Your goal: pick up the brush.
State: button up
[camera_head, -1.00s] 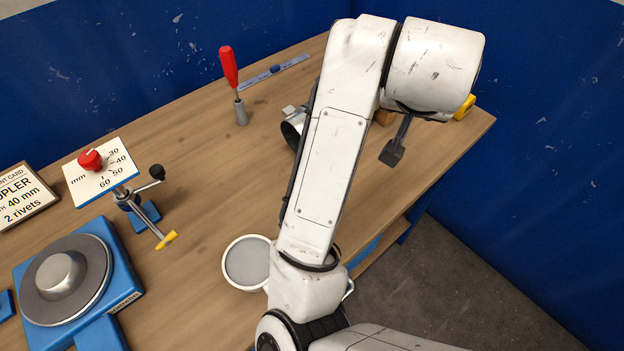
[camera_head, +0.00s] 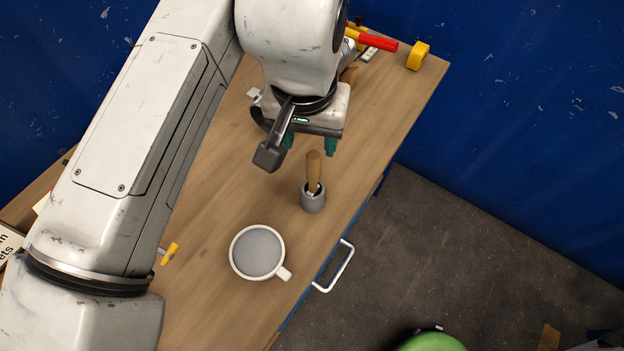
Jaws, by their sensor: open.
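The brush (camera_head: 313,172) appears to be the upright thing with a wooden handle standing in a small grey holder (camera_head: 313,203) near the right edge of the bench. Its lower end is hidden inside the holder. My gripper (camera_head: 309,144) is open, with its two teal fingertips apart, just above and beyond the top of the handle in the picture. No contact with the handle can be made out. Nothing shows between the fingers.
A white round cup (camera_head: 234,251) with grey contents stands nearer on the bench (camera_head: 215,205). A red-handled tool (camera_head: 378,43) and a yellow block (camera_head: 418,55) lie at the far end. A white drawer handle (camera_head: 346,266) juts from the bench side.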

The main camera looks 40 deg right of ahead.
aim_at(313, 154)
jog(key=shift+w+d+f+b, duration=0.1)
jog(key=shift+d+f+b, duration=0.1)
jog(key=shift+f+b, duration=1.05)
jog(key=shift+w+d+f+b, duration=0.1)
jog(key=shift+d+f+b, duration=0.1)
jog(key=shift+f+b, duration=1)
jog(key=shift+d+f+b, duration=0.2)
jog(key=shift+f+b, duration=0.65)
jog(key=shift+f, duration=0.75)
jog(key=shift+r, duration=0.1)
jog(key=shift+c, duration=0.3)
grip_shut()
